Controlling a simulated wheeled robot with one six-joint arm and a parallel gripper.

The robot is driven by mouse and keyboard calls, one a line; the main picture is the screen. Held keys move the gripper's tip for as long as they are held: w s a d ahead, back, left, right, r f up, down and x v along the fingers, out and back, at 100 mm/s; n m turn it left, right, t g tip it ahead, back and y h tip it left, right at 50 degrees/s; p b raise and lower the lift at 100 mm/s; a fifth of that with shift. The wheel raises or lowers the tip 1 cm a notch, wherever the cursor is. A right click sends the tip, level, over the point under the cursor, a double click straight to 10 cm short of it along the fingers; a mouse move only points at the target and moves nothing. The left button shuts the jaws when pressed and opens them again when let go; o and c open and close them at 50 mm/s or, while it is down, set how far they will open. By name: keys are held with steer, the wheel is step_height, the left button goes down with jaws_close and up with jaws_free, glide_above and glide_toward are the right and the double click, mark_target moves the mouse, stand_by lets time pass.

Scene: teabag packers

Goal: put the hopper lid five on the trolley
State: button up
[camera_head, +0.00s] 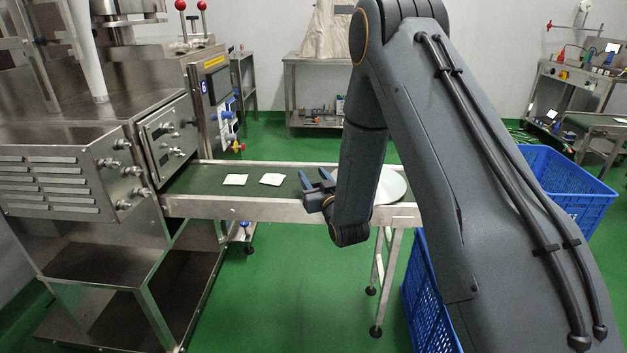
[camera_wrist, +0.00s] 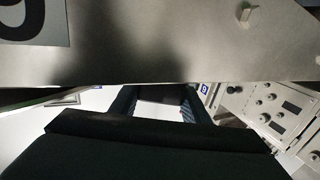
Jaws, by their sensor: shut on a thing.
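My gripper (camera_head: 315,178) is in front of the conveyor's right part, its fingers toward the upper left. The held thing is not clear between them in the head view. In the wrist view, a grey metal plate, taken as the hopper lid (camera_wrist: 190,45), fills the top and covers the fingertips; my gripper (camera_wrist: 158,92) is shut on it. A label (camera_wrist: 35,18) with a cut-off dark digit is on it; I cannot read it as five. A pale round plate (camera_head: 390,186) shows at the conveyor's right end, partly behind my arm. I cannot pick out the trolley for certain.
A steel machine (camera_head: 75,130) with knobs stands at left, its green-belted conveyor (camera_head: 205,180) bearing two white packets. Blue crates (camera_head: 565,185) stand at right and below (camera_head: 428,300). A steel table (camera_head: 305,62) is at the back wall. Green floor is open behind the conveyor.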

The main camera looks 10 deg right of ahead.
steer(key=shift+f, duration=0.35)
steer(key=o, duration=1.4)
steer(key=shift+r, duration=0.1)
